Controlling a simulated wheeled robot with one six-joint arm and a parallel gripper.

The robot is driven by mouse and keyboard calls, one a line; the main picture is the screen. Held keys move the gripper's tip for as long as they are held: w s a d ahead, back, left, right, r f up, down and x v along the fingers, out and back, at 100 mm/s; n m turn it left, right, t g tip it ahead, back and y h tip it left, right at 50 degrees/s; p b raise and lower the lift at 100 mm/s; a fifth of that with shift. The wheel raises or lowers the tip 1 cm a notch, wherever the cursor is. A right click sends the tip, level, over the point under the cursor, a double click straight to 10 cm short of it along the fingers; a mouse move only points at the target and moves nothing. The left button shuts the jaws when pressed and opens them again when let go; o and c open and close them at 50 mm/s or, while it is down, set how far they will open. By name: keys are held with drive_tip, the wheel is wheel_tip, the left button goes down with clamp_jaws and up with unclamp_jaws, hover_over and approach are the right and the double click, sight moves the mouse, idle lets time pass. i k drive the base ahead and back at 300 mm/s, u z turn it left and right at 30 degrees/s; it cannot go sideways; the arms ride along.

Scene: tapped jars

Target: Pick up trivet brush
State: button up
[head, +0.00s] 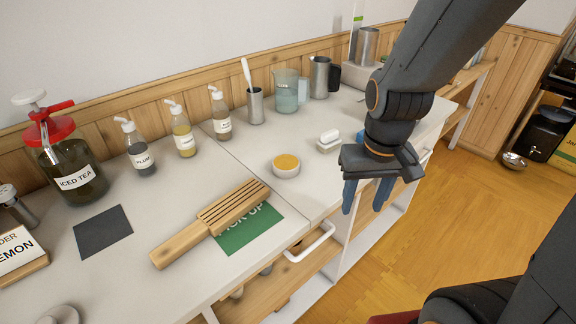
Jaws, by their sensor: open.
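A wooden slatted piece with a long handle (232,206) lies on the counter, its slatted end partly over a green mat (262,231) whose lettering it partly covers. It is the likeliest trivet brush; no bristles show, so I cannot tell for sure. Its handle points to the lower left. My gripper (367,196) hangs at the counter's right front edge, to the right of the wooden piece and apart from it. Its blue fingers are spread, point down and hold nothing.
A round tub with a yellow top (286,165) and a small white-topped block (328,142) stand between. Bottles, a red-lidded iced tea jar (64,165) and jugs line the back. A dark mat (103,232) lies left. A white handle (310,242) sticks out in front.

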sight(329, 140)
drive_tip(key=u, duration=3.7)
drive_tip(key=k, duration=1.6)
drive_tip(key=z, duration=1.95)
drive_tip(key=i, duration=0.5)
drive_tip(key=u, duration=0.05)
